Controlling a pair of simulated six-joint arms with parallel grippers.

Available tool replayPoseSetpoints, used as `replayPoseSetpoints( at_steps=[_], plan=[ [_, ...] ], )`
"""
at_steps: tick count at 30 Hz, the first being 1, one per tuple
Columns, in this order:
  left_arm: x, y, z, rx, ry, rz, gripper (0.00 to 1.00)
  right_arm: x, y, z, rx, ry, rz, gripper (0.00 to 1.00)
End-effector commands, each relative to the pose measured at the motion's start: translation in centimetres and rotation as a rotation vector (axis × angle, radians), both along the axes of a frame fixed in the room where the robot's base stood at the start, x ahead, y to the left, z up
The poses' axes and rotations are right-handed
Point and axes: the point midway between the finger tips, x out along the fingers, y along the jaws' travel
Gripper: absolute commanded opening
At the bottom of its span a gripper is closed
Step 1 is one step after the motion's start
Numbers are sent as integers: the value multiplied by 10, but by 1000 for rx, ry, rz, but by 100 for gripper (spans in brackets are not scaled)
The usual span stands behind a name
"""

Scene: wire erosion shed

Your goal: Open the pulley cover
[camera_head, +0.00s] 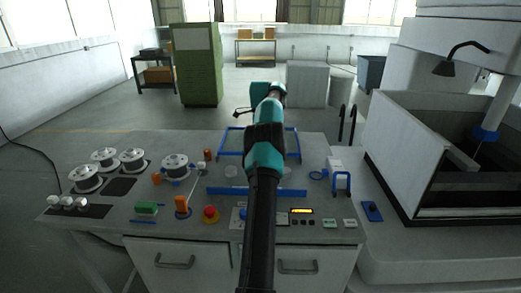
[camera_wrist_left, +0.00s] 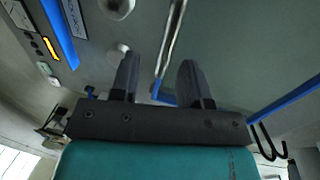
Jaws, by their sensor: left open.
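The pulley cover appears to be the blue-edged frame (camera_head: 222,142) on the console, partly hidden behind my arm in the head view. Blue bars of it seem to show at the right in the left wrist view (camera_wrist_left: 288,98). Pale round discs (camera_head: 231,171) sit near it. My left gripper (camera_wrist_left: 158,62) is open, with nothing seen held between its fingers. A shiny metal rod (camera_wrist_left: 173,38) with a blue piece at its lower end passes between the fingers in that view; I cannot tell whether they touch it. My right gripper is in neither view.
The console (camera_head: 185,228) carries several wire spools (camera_head: 87,178), a red stop button (camera_head: 210,213), orange handles and a long blue strip (camera_head: 225,190). A large machine with a tank (camera_head: 412,160) stands at the right. A green cabinet (camera_head: 195,65) stands behind.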

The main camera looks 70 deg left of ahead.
Motion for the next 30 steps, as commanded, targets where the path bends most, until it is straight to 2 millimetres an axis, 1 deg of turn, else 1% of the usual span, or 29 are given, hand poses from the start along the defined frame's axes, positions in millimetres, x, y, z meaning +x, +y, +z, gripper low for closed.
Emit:
replayPoseSetpoints(
  at_steps=[13,20,30],
  plan=[
    [-4,-16,3,0,0,0,42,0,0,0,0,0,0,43],
    [-9,-31,4,0,0,0,42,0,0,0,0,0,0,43],
    [-17,-60,6,0,0,1,42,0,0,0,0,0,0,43]
  ],
)
